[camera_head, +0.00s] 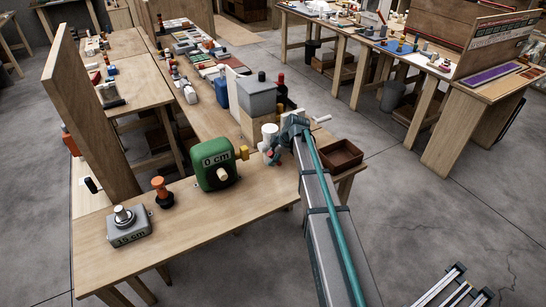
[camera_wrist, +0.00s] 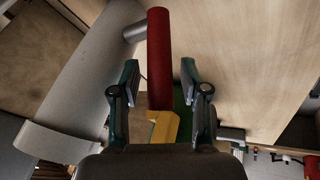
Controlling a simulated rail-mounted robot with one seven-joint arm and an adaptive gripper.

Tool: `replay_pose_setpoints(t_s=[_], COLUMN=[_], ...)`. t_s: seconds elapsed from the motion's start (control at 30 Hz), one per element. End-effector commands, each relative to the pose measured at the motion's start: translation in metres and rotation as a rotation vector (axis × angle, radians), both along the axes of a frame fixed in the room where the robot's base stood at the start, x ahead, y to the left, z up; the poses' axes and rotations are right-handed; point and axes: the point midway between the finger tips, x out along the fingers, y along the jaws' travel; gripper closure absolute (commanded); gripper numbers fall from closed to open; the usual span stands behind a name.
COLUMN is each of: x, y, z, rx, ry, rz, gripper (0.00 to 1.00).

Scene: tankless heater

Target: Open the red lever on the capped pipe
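The red lever (camera_wrist: 159,45) shows in the wrist view as a long red bar, upright in the picture. My gripper (camera_wrist: 160,72) is open, with one finger on each side of the bar. A gap shows between each finger and the bar, so neither appears to touch it. A thick grey pipe (camera_wrist: 75,85) runs along the left of the wrist view, with a short grey stub near the lever's upper part. In the head view my arm reaches the far right end of the near bench, and I cannot pick out the lever there.
A yellow piece (camera_wrist: 164,127) lies just below the lever in the wrist view.

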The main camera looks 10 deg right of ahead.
Motion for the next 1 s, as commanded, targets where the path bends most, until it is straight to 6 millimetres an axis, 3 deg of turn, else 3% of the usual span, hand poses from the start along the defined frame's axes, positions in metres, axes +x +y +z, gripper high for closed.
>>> replay_pose_setpoints(t_s=[0.03,0.23,0.73,1.0], x=[0.0,-0.0001,0.0008,0.0038], y=[0.0,-0.0001,-0.0007,0.0001], z=[0.0001,0.0003,0.0,0.0003], rx=[0.0,0.0,0.017,0.127], ry=[0.0,0.0,0.005,0.043], rz=[0.0,0.0,-0.001,0.006], gripper=[0.68,1.0,1.0,1.0])
